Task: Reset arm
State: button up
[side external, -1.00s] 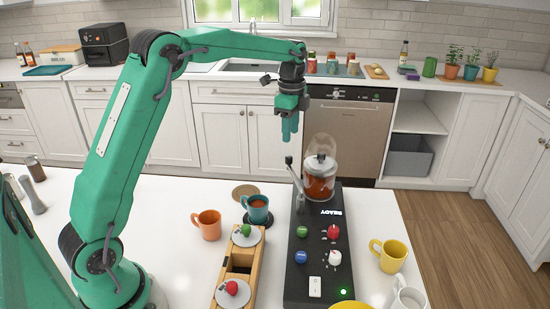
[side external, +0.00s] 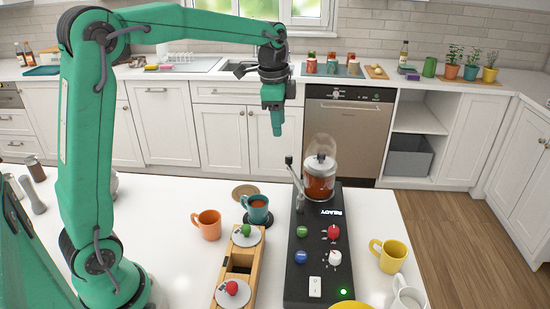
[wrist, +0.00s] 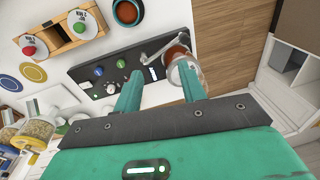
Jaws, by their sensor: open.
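My gripper (side external: 277,128) hangs empty and pointing down, well above the white table, behind and to the left of the coffee machine. In the wrist view my gripper (wrist: 160,88) shows its two fingers apart with nothing between them. The black coffee machine (side external: 312,260) stands on the table with a glass vessel (side external: 320,178) of brown liquid at its far end. A teal mug (side external: 257,212) with brown liquid sits on a dark coaster. It also shows at the top of the wrist view (wrist: 128,12).
An orange mug (side external: 207,226), a wooden holder (side external: 220,290) with red-topped and green-topped items, and a yellow mug (side external: 389,256) stand on the table. A lever (side external: 294,174) rises beside the glass vessel. The air around my gripper is clear.

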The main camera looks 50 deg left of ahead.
jog(key=s+d+n+t, duration=0.1)
jog(key=s+d+n, duration=0.1)
jog(key=s, duration=0.6)
jog(key=s+d+f+n+t, duration=0.1)
jog(key=s+n, duration=0.3)
jog(key=s, duration=0.3)
jog(key=s+d+n+t, duration=0.2)
jog(key=s+n, duration=0.1)
jog(key=s, duration=0.5)
jog(key=shift+s+d+f+n, duration=0.3)
jog(key=shift+s+f, duration=0.05)
